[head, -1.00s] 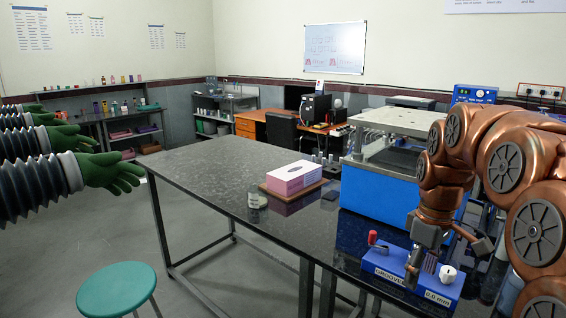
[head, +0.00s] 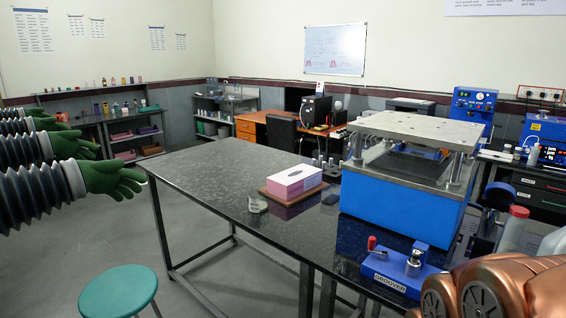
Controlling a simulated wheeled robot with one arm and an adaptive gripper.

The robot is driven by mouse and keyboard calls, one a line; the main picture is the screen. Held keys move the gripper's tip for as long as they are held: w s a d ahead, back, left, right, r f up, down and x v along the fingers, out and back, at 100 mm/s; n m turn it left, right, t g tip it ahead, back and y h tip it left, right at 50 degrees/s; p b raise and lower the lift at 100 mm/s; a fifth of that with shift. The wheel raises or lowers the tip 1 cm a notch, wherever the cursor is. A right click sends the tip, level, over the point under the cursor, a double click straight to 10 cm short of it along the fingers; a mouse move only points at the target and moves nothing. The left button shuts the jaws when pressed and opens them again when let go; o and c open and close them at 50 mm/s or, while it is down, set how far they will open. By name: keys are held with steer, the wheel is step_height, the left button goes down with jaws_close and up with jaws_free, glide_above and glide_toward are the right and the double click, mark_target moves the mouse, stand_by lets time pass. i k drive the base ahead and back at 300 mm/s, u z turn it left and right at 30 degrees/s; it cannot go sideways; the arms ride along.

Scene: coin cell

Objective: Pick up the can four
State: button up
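I cannot make out a can marked four in the head view. My gripper is out of the picture; only copper-coloured links of my arm show at the bottom right. A small blue device labelled GROOVER (head: 392,275), with a red-tipped lever and a silver post, sits at the near edge of the dark table. My arm covers part of the area to its right, so anything there is hidden.
The black table (head: 215,172) has a bare left half. On it stand a pink-and-white box (head: 294,181), a clear glass jar (head: 258,204) and a large blue machine (head: 400,195). A green stool (head: 118,289) and green-gloved sleeves (head: 105,178) are at left.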

mark_target(416, 254)
steer(key=u, duration=1.95)
steer(key=k, duration=1.45)
steer(key=u, duration=0.2)
